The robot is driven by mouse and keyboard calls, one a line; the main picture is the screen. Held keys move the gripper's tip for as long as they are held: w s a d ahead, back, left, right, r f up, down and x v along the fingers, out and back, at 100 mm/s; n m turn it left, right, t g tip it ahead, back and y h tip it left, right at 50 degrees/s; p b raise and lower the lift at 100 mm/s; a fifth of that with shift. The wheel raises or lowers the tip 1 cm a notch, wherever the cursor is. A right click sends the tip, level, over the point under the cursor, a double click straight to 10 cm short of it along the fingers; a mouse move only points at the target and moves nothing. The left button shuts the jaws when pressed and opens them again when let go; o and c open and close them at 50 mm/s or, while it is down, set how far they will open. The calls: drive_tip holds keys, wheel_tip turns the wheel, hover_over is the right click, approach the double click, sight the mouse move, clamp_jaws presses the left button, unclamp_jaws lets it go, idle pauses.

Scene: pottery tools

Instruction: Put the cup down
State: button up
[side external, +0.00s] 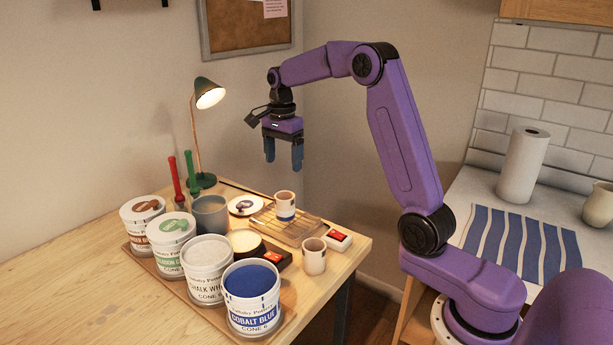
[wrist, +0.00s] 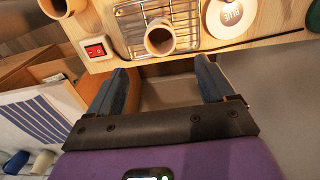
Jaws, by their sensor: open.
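A small cream cup with a blue band (side external: 285,205) stands upright on a wire rack (side external: 312,230) near the table's back right edge; its open mouth shows in the wrist view (wrist: 160,38). A second cream cup (side external: 314,258) stands at the table's right edge, in front of the rack, and is partly cut off at the top left of the wrist view (wrist: 58,6). My gripper (side external: 283,160) is open and empty, its fingers pointing down, well above the banded cup. In the wrist view the space between the fingers (wrist: 161,75) holds nothing.
Several glaze tubs, including cobalt blue (side external: 252,298), fill a wooden tray. A desk lamp (side external: 208,95) and red and green tools (side external: 184,180) stand behind. A box with a red switch (side external: 337,239) sits beside the rack. The table's left is clear.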

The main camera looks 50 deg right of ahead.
drive_tip(key=s+a+n, duration=1.3)
drive_tip(key=a+n, duration=0.1)
drive_tip(key=a, duration=0.2)
drive_tip(key=s+f+n, duration=0.2)
drive_tip(key=s+n, duration=0.6)
drive_tip(key=s, duration=0.4)
drive_tip(key=s+f+n, duration=0.2)
drive_tip(key=s+n, duration=0.6)
drive_tip(key=s, duration=0.3)
drive_tip(key=shift+s+a+f+n, duration=0.15)
drive_tip(key=shift+s+f+n, duration=0.1)
drive_tip(key=shift+s+n, duration=0.1)
